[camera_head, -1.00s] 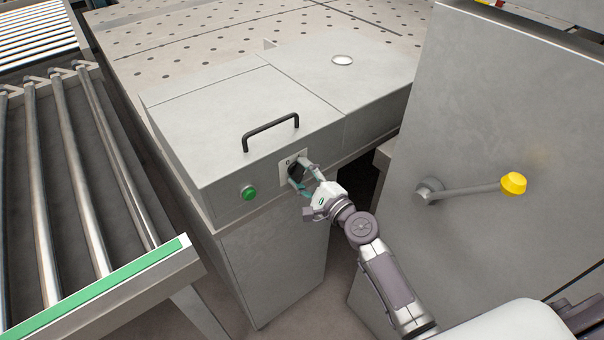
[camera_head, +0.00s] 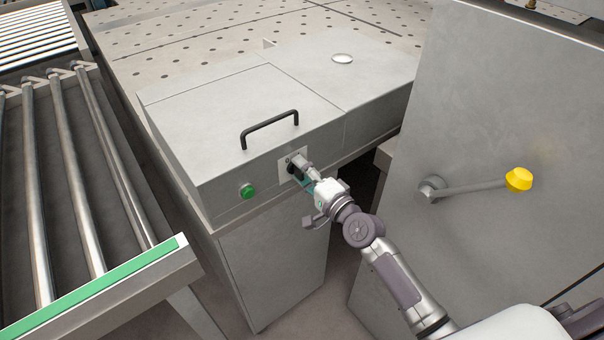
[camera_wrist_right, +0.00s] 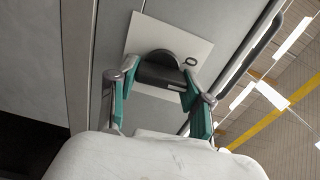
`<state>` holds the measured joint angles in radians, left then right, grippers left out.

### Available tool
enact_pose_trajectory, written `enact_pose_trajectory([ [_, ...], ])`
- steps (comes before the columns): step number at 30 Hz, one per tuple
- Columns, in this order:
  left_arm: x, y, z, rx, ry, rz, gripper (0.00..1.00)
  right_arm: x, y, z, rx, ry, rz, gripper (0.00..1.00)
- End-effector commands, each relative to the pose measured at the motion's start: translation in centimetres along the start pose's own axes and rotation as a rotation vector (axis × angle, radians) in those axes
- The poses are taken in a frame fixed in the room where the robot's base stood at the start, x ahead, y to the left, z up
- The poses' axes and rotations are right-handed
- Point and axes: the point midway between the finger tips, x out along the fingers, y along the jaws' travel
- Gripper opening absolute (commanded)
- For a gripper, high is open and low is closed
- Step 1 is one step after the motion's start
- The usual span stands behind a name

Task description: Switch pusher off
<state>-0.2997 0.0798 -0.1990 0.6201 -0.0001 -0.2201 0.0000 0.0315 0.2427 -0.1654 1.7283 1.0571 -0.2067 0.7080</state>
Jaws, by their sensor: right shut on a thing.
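The pusher switch is a black rotary knob (camera_wrist_right: 158,72) on a pale square plate (camera_wrist_right: 197,48), seen close in the right wrist view. A small "0" mark shows on the plate beside the knob. In the head view the plate (camera_head: 284,163) is on the front of the grey cabinet, and the knob is mostly hidden. My right gripper (camera_head: 300,168) is at the plate, its fingers on either side of the knob. In the wrist view the right gripper (camera_wrist_right: 160,77) is shut on the knob. My left gripper is not in view.
A green button (camera_head: 248,191) sits left of the switch on the same cabinet front. A black handle (camera_head: 270,128) stands on the cabinet top above it. A roller conveyor (camera_head: 70,190) is at left. A grey panel with a yellow-ended lever (camera_head: 518,179) stands at right.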

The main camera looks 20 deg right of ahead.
Motion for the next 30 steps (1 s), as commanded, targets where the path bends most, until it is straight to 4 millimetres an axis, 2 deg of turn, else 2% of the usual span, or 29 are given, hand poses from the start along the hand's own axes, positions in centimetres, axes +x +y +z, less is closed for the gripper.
enact_pose_trajectory([
  [6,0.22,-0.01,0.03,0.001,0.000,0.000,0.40,-0.03,0.03,0.03,-0.192,-0.002,0.002,0.15],
  [15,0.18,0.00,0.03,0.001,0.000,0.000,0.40,-0.04,-0.04,0.08,-0.381,-0.003,0.003,0.15],
  [30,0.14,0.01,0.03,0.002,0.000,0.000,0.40,-0.04,-0.02,0.13,-0.478,-0.003,0.004,0.15],
])
